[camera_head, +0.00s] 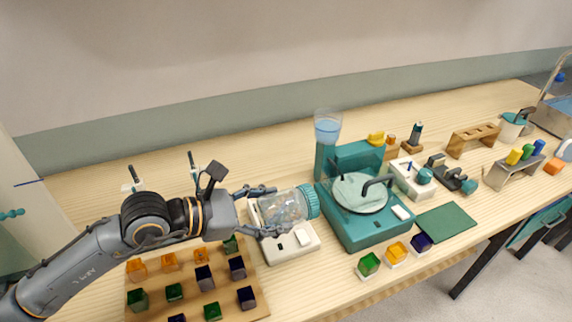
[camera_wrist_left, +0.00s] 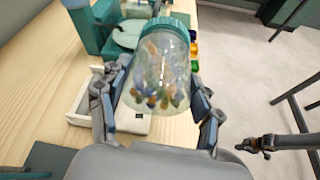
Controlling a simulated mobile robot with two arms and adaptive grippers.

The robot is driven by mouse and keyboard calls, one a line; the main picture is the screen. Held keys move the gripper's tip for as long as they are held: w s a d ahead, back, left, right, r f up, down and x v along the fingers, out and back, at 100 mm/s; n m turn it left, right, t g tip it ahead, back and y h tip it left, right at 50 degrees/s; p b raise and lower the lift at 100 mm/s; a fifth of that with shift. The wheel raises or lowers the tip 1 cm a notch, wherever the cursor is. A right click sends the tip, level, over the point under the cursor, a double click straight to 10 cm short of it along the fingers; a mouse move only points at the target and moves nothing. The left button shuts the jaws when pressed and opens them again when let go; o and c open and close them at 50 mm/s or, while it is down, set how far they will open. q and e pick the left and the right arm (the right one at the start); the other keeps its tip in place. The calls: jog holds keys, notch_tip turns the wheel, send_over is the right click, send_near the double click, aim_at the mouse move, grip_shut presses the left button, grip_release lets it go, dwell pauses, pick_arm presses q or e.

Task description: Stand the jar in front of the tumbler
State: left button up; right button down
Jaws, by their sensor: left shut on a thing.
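The clear jar (camera_head: 284,207) has a teal ribbed lid and several coloured pieces inside, which show in the wrist view (camera_wrist_left: 160,72). My left gripper (camera_head: 268,212) is shut around its body and holds it on its side, lid pointing right. In the head view it overlaps a white boxy device (camera_head: 292,247); the gap beneath is unclear. A clear vessel with blue contents (camera_head: 327,130) stands behind a teal machine with a round lid (camera_head: 362,235); I cannot tell which is the tumbler. A dark jointed part at the right of the wrist view (camera_wrist_left: 262,146) may be my right gripper.
A wooden board (camera_head: 222,290) with several coloured blocks lies front left. Three coloured cubes (camera_head: 396,252) sit before the teal machine, next to a green mat (camera_head: 446,222). Small racks and devices fill the right side. Bare wood shows behind my left arm.

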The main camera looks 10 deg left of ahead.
pick_arm(q)
jog(key=s+a+f, duration=0.4)
jog(key=a, duration=0.3)
jog(key=shift+s+m+g, duration=0.3)
jog(key=shift+m, duration=0.1)
dwell(0.6)
